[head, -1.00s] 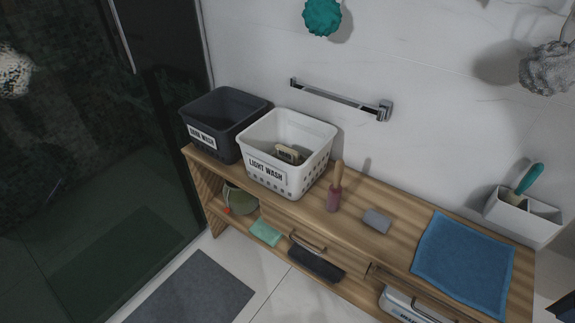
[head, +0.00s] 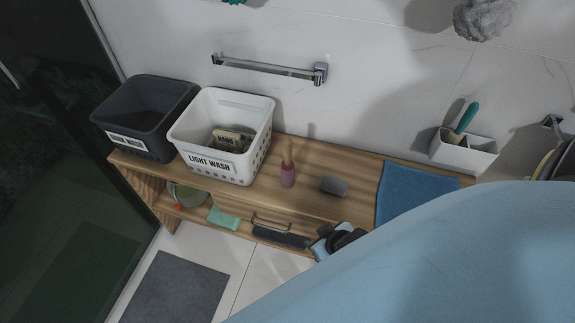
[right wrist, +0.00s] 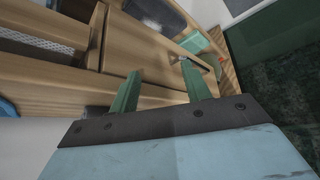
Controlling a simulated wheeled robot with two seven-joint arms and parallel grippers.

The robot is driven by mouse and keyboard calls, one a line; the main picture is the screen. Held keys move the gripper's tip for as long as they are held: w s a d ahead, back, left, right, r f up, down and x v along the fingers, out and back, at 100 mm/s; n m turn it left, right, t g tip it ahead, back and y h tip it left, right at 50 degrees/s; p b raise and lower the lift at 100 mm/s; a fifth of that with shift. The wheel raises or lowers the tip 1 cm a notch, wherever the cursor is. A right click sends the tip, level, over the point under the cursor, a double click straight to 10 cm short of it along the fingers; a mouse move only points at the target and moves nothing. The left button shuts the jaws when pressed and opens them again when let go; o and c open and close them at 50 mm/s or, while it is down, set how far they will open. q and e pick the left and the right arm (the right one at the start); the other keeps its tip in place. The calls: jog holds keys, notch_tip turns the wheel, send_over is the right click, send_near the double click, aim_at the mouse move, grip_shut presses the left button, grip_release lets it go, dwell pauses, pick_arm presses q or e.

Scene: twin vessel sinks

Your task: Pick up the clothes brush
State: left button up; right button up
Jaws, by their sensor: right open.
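I cannot tell for certain which item is the clothes brush. A pink item with an upright wooden handle (head: 287,175) stands on the wooden bench (head: 330,160). A teal-handled brush (head: 464,119) leans in a white holder (head: 462,151) at the right. My right gripper (head: 322,243) is low at the bench's front edge, below and apart from both, partly hidden by my blue arm. In the right wrist view the right gripper (right wrist: 160,85) has its two green fingers apart, with nothing between them, facing the wooden drawer front (right wrist: 130,55). My left gripper is not in view.
A dark basket (head: 140,108) and a white "LIGHT WASH" basket (head: 247,118) stand on the bench's left end. A grey block (head: 334,186) and blue towel (head: 415,190) lie on the bench. A towel bar (head: 265,67) is above.

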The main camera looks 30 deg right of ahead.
jog(key=w+d+r+t, duration=0.1)
jog(key=w+r+t, duration=0.1)
jog(key=r, duration=0.4)
jog(key=w+d+r+t, duration=0.1)
jog(key=w+r, duration=0.2)
jog(key=r, duration=0.2)
jog(key=m+t+p, duration=0.1)
jog(key=t, duration=0.2)
send_near(290, 147)
jog(key=shift+t, duration=0.4)
jog(key=x, duration=0.2)
jog(key=b+x, duration=0.1)
jog(key=x, duration=0.4)
jog(key=shift+s+d+f+b, duration=0.1)
jog(key=shift+d+f+b, duration=0.15)
jog(key=shift+f+b, duration=0.05)
jog(key=x, duration=0.3)
jog(key=b+x, duration=0.1)
jog(key=shift+a+f, duration=0.15)
jog(key=shift+a, duration=0.1)
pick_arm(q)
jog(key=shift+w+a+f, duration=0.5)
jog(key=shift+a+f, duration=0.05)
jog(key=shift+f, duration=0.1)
pick_arm(e)
grip_shut()
